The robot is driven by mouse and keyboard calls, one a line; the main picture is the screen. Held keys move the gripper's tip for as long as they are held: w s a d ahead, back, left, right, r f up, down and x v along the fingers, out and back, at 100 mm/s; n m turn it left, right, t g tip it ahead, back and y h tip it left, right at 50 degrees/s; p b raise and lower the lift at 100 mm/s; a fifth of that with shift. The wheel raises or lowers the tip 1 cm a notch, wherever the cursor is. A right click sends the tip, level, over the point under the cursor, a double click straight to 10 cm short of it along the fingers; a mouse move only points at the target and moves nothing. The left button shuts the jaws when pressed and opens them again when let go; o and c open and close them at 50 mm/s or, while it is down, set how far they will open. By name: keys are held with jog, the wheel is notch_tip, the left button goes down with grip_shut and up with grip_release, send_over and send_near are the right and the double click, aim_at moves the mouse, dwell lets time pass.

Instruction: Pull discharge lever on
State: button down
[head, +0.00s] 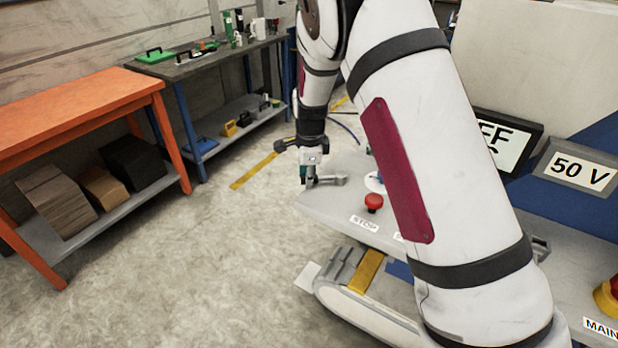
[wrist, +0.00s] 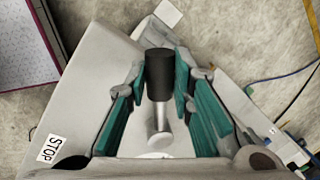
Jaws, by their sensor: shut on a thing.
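The discharge lever (wrist: 158,115) shows in the wrist view as a grey shaft with a black cylindrical knob (wrist: 159,73). It rises from a pale round base (wrist: 153,155) on the grey panel. My gripper (wrist: 161,80) has its teal finger pads on both sides of the knob and is shut on it. In the head view my gripper (head: 308,174) is at the far left corner of the panel. The lever cannot be made out clearly there, and my arm hides part of the panel.
A red button (head: 373,202) and a STOP label (head: 364,223) are close to my gripper on the grey panel. A 50 V display (head: 579,171) stands at the right.

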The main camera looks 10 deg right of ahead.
jog(key=shift+w, duration=0.1)
dwell(0.3)
jog(key=c, duration=1.4)
grip_release()
notch_tip(320, 180, up, 12)
jog(key=s, duration=0.2)
jog(key=shift+s, duration=0.15)
